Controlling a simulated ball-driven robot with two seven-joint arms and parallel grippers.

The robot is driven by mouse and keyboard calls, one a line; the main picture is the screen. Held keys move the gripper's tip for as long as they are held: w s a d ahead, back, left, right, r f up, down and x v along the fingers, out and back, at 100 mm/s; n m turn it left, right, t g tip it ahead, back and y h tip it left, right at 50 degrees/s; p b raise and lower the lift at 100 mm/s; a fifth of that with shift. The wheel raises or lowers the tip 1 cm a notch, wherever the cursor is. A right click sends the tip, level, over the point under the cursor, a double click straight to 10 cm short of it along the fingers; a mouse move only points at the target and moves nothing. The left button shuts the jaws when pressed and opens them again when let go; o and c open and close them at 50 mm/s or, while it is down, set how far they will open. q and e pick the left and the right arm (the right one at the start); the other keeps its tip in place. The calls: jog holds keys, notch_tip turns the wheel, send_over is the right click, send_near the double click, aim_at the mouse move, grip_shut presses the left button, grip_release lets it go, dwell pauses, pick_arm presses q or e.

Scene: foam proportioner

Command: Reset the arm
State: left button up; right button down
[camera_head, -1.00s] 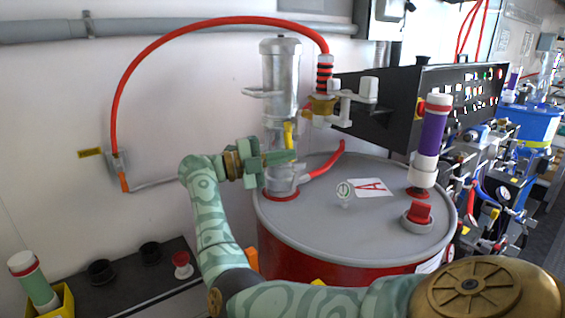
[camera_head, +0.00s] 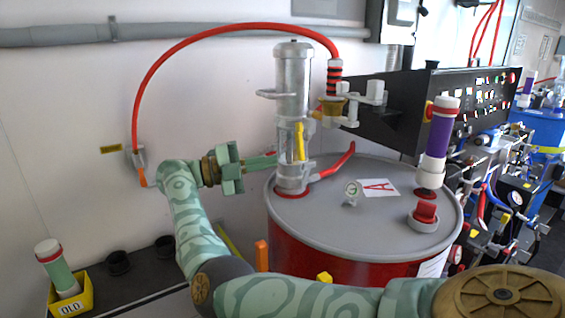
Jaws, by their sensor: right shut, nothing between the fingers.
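My right arm, pale green with darker swirls, comes in from the lower right and bends up at the left. My right gripper (camera_head: 272,160) is shut and empty. Its fingers point right, toward the lower part of the clear and metal pump cylinder (camera_head: 292,85). The fingertips end just left of the cylinder, near its yellow lever (camera_head: 300,141); whether they touch cannot be told. The cylinder stands upright on the grey lid of the red drum (camera_head: 330,225). My left gripper is not in view.
A red hose (camera_head: 215,30) arches from the wall to a fitting beside the pump. A purple cartridge (camera_head: 438,140) and red-capped bung (camera_head: 424,213) stand on the drum. A yellow "OLD" bin (camera_head: 70,303) holds a green cylinder (camera_head: 57,270). A black control panel (camera_head: 430,100) stands behind.

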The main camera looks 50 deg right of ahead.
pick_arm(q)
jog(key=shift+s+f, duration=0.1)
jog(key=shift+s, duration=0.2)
pick_arm(e)
jog(key=shift+w+a+f, duration=0.1)
jog(key=shift+w+a, duration=0.15)
jog(key=shift+w, duration=0.1)
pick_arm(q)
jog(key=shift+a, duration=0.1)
